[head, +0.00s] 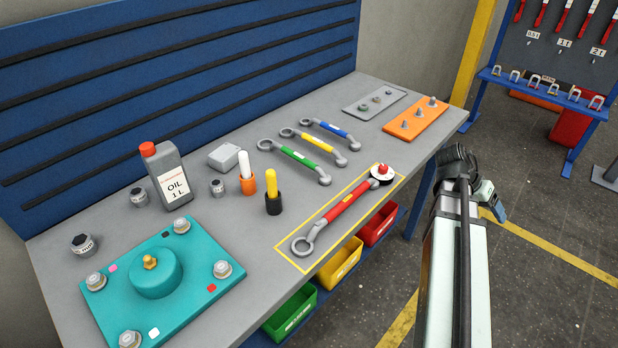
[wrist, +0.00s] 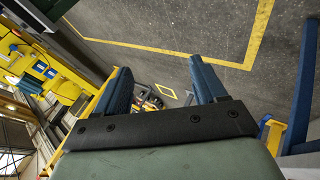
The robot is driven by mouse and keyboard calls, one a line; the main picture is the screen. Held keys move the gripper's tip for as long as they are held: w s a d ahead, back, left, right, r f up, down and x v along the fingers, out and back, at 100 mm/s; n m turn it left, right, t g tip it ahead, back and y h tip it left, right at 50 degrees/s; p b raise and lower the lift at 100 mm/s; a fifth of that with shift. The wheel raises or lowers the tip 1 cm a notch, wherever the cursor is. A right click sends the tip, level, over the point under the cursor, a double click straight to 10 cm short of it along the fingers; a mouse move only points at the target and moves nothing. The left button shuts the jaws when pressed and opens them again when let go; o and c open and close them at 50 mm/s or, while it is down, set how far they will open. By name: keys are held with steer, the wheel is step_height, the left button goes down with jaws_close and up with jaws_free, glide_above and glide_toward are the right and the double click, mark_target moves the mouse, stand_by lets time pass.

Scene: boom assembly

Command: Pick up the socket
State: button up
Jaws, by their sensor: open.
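Three short grey metal sockets stand on the grey bench in the head view. One socket (head: 84,244) is at the left edge, one (head: 139,196) is left of the oil bottle, and a smaller one (head: 217,187) is right of it. I cannot tell which one the task means. My gripper (head: 497,208) is off the bench's right side, over the floor and far from all of them. In the wrist view, its two blue fingers (wrist: 164,80) are spread apart with nothing between them. No socket can be made out in the wrist view.
A teal plate (head: 204,255) with bolts lies front left. An oil bottle (head: 170,178) and orange (head: 247,178) and black (head: 273,195) holders stand upright nearby. A red-handled wrench (head: 346,205) lies inside a yellow outline. Coloured bins (head: 341,262) hang below the front edge.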

step_height(320, 180, up, 6)
steer(key=w, duration=0.1)
steer(key=w+a+r+n+t, duration=0.2)
steer(key=w+a+n+t, duration=0.15)
steer(key=w+a, duration=0.95)
step_height(320, 180, up, 4)
steer(key=n+t+y, duration=0.3)
steer(key=n+y, duration=0.7)
steer(key=n, duration=0.3)
glide_above(215, 182)
steer(key=s+d, duration=0.3)
steer(key=s, duration=0.1)
steer(key=shift+y, duration=0.3)
steer(key=shift+x, duration=6.5)
steer(key=shift+s, duration=0.15)
